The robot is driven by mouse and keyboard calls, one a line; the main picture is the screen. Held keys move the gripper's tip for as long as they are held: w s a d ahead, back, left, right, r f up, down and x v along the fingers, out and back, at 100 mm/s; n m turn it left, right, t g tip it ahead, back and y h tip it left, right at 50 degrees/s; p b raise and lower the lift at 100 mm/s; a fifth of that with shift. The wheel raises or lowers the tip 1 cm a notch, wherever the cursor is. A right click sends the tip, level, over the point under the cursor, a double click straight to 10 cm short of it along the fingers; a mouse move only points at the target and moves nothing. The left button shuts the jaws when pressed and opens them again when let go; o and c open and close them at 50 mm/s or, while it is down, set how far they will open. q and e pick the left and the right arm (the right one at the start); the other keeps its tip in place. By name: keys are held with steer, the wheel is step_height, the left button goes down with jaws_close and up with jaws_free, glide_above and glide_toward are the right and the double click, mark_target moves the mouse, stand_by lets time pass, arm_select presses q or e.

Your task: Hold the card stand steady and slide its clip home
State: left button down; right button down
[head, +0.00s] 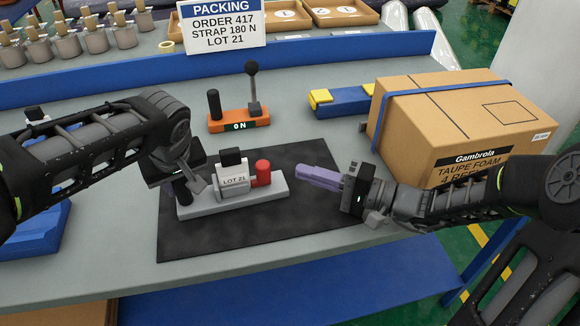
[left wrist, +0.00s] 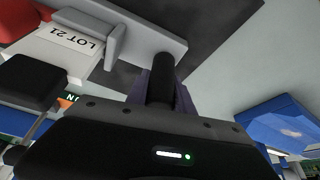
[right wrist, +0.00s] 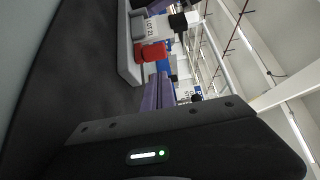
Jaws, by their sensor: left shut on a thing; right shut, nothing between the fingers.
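The card stand (head: 237,197) is a light grey bar on the dark mat, with a white block labelled LOT 21 (head: 234,183) and a black top piece (head: 230,157). A red piece (head: 262,173), which looks like the clip, sits at the block's right side; whether it is fully seated I cannot tell. My left gripper (head: 184,188) is shut on the black post (left wrist: 162,75) at the stand's left end. My right gripper (head: 303,172) is shut and empty, its purple fingers pointing at the red piece with a gap between. The red piece also shows in the right wrist view (right wrist: 150,52).
The dark mat (head: 210,240) is clear in front of the stand. Behind it is an orange base with a black lever (head: 240,120), reading ON. A large strapped cardboard box (head: 450,120) stands close beyond my right arm. A blue and yellow block (head: 340,101) lies behind.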

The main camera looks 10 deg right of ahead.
steer(key=shift+v, duration=1.9)
steer(key=c, duration=2.2)
jaws_free()
steer(key=c, duration=1.8)
jaws_free()
steer(key=shift+w, duration=0.1)
steer(key=shift+c, duration=0.2)
steer(key=shift+o, duration=1.4)
steer(key=shift+r+m, duration=0.1)
steer(key=shift+m, duration=0.9)
steer(key=o, duration=0.5)
steer(key=m, duration=0.3)
steer(key=m+g, duration=0.1)
steer(key=m, duration=0.1)
steer(key=shift+s+a+y, duration=0.1)
steer(key=shift+s+y, duration=0.15)
steer(key=shift+y, duration=0.05)
steer(key=shift+c, duration=0.2)
steer(key=m, duration=0.4)
steer(key=shift+s+r, duration=0.1)
steer(key=shift+s, duration=0.1)
steer(key=m, duration=0.5)
steer(key=shift+s+m+g+y, duration=0.2)
steer(key=shift+m+g+y, duration=0.1)
steer(key=shift+g, duration=0.1)
steer(key=shift+a, duration=0.1)
